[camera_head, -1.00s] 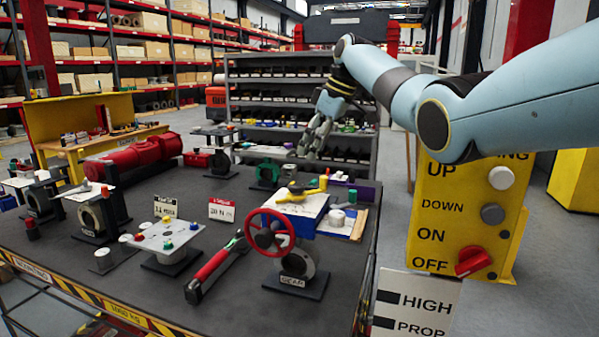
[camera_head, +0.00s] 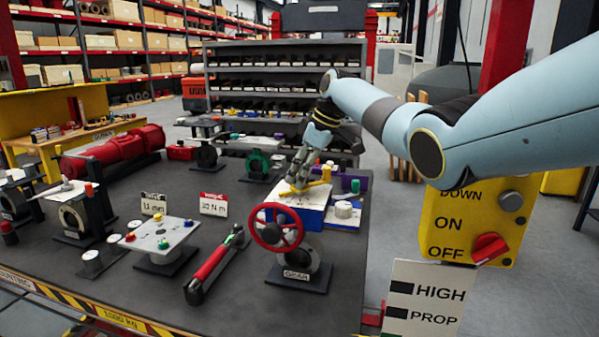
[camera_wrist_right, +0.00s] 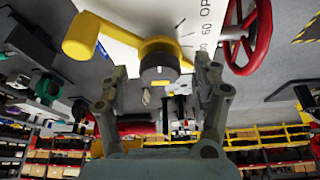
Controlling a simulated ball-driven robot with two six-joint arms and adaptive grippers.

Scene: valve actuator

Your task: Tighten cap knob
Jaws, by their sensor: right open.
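The gear valve actuator (camera_head: 312,212) stands on the dark table, with a blue and white top and a red handwheel (camera_head: 259,235) at its front. A yellow lever (camera_head: 323,181) sits on its top. In the right wrist view a dark round knob (camera_wrist_right: 158,67) is at the hub of the yellow lever (camera_wrist_right: 90,38); I take it for the cap knob. My right gripper (camera_head: 298,184) is over the actuator top, fingers pointing down. In the wrist view its open fingers (camera_wrist_right: 160,78) flank the knob with gaps on both sides. My left gripper is not in view.
A red-handled wrench (camera_head: 209,268) lies left of the actuator. A small plate stand with coloured knobs (camera_head: 160,236) is farther left. The red handwheel (camera_wrist_right: 266,30) is close beside the right finger in the wrist view. A yellow control panel (camera_head: 478,228) stands at the right.

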